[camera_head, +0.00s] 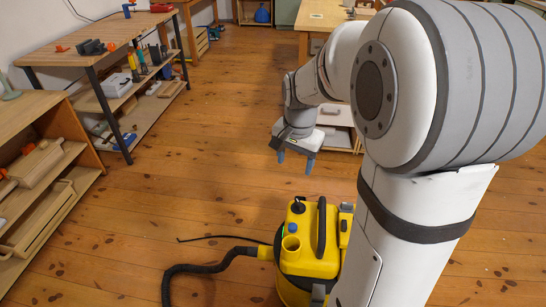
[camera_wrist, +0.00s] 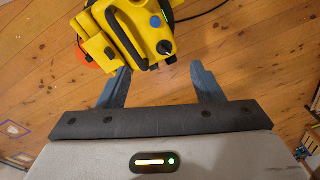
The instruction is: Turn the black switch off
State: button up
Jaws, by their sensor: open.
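A yellow vacuum cleaner (camera_head: 310,256) stands on the wooden floor at the lower middle of the head view, partly hidden by my arm. On its top is a small black knob (camera_head: 298,206), which looks like the black switch. It shows in the wrist view (camera_wrist: 165,47) near the corner of the yellow top (camera_wrist: 143,62), by a round blue button (camera_wrist: 155,21). Its setting is too small to tell. My gripper (camera_head: 296,164) is above and beyond the vacuum, pointing down, open and empty. In the wrist view its blue-grey fingers (camera_wrist: 160,70) are apart, with the knob appearing between them.
A black carry handle (camera_head: 321,228) rises beside the knob. A black hose (camera_head: 205,267) curves left across the floor. A workbench with shelves (camera_head: 105,48) and a wooden cabinet (camera_head: 45,130) line the left side. Floor between them and the vacuum is mostly clear.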

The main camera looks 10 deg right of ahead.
aim_at(298, 203)
jog(key=w+d+f+m+b, duration=0.2)
jog(key=w+f+b, duration=0.1)
jog(key=f, duration=0.5)
jog(key=w+d+f+m+b, duration=0.2)
jog(key=w+f+m+b, duration=0.1)
jog(key=f, duration=0.5)
jog(key=w+d+f+m+g+b, duration=0.1)
jog(key=w+d+f+m+b, duration=0.1)
jog(key=f, duration=0.6)
jog(key=shift+w+d+f+m+b, duration=0.15)
jog(key=shift+w+b, duration=0.25)
jog(key=shift+w, duration=0.25)
jog(key=shift+w+d+f+m+b, duration=0.15)
jog(key=shift+w+b, duration=0.25)
jog(key=shift+w, duration=0.2)
jog(key=shift+w+d+f+b, duration=0.15)
jog(key=shift+w+b, duration=0.25)
jog(key=shift+w, duration=0.25)
notch_tip(298, 203, down, 7)
jog(key=shift+f+b, duration=0.1)
jog(key=shift+b, duration=1.1)
jog(key=shift+c, duration=0.2)
jog(key=c, duration=1)
